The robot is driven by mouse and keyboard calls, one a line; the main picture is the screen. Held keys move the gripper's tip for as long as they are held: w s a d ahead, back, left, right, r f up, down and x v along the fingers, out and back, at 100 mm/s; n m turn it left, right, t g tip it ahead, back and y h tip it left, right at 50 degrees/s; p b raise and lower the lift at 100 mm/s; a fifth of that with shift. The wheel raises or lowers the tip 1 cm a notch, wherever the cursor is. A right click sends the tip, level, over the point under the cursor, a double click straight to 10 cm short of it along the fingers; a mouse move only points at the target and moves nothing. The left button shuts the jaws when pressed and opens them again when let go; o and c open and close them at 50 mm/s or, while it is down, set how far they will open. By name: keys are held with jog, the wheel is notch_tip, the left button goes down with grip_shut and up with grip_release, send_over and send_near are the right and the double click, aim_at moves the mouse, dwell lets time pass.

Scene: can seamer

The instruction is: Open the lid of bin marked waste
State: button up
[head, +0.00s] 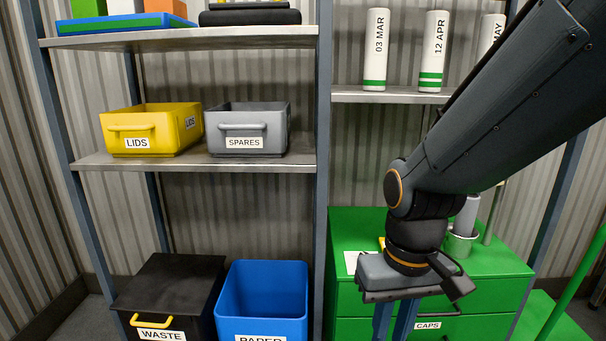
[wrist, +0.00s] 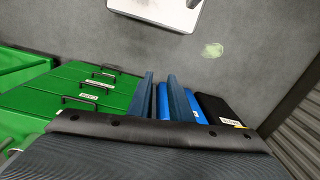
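The black bin marked WASTE (head: 175,285) stands on the floor at the lower left in the head view. Its flat black lid lies shut on top, with a yellow handle (head: 153,322) at the front edge above the label. The bin's lower part is cut off by the frame. In the wrist view the black bin (wrist: 218,108) shows at the right, beyond the blue bin. My gripper (head: 394,322) points down in front of the green cabinet, well to the right of the waste bin. Its two blue fingers (wrist: 162,98) are apart, with nothing held between them.
An open blue bin marked PAPER (head: 262,290) stands right beside the waste bin, on my gripper's side. A green drawer cabinet (head: 470,300) is behind my gripper. A shelf (head: 200,163) with yellow and grey boxes runs above the bins. Grey floor (wrist: 250,60) is clear in front.

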jog(key=d+r+m+p, duration=0.1)
jog(key=d+r+p, duration=0.4)
jog(key=p, duration=0.4)
jog(key=shift+s+d+r+m, duration=0.15)
jog(key=shift+s+m, duration=0.15)
jog(key=shift+d, duration=0.15)
grip_shut()
